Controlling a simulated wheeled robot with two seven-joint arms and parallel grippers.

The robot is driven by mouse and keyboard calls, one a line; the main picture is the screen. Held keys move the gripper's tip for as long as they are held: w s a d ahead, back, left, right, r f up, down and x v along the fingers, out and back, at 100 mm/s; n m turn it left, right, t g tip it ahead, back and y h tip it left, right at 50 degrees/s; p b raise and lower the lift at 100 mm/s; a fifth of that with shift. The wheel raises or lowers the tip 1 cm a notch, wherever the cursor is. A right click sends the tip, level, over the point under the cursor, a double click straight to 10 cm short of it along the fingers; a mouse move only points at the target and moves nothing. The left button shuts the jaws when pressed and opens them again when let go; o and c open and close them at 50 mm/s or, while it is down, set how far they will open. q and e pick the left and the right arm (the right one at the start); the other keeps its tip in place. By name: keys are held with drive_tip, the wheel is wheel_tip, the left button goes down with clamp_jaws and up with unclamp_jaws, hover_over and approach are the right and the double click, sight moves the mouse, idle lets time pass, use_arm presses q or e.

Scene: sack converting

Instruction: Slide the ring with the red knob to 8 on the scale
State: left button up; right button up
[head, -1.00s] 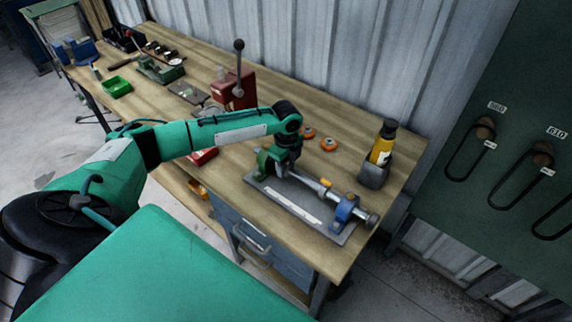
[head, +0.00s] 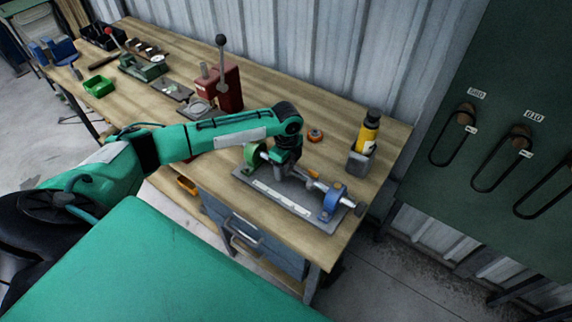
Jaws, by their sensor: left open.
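A fixture with a grey base plate (head: 322,222) lies near the bench's right end. A pale scale strip (head: 282,199) runs along its front. A rod (head: 328,186) spans from a green bracket (head: 251,156) on the left to a blue bracket (head: 333,202) on the right. A small orange-yellow part (head: 313,174) shows at the rod, right of my gripper. My left gripper (head: 287,170) is open and points down over the rod, right of the green bracket. I cannot make out the ring or its red knob; my gripper covers that stretch. The scale numbers are too small to read.
A yellow bottle (head: 368,133) in a grey holder (head: 359,163) stands behind the blue bracket. An orange ring-shaped part (head: 315,135) lies behind the fixture. A red lever press (head: 228,88) stands behind my left arm. Bare wood (head: 285,229) lies in front of the plate.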

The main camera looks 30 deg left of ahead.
use_arm(q)
drive_tip(key=shift+r, duration=0.15)
drive_tip(key=shift+r, duration=0.25)
wheel_tip(320, 180, up, 13)
drive_tip(key=b, duration=0.3)
drive_tip(key=shift+b, duration=0.3)
drive_tip(key=shift+f, duration=0.1)
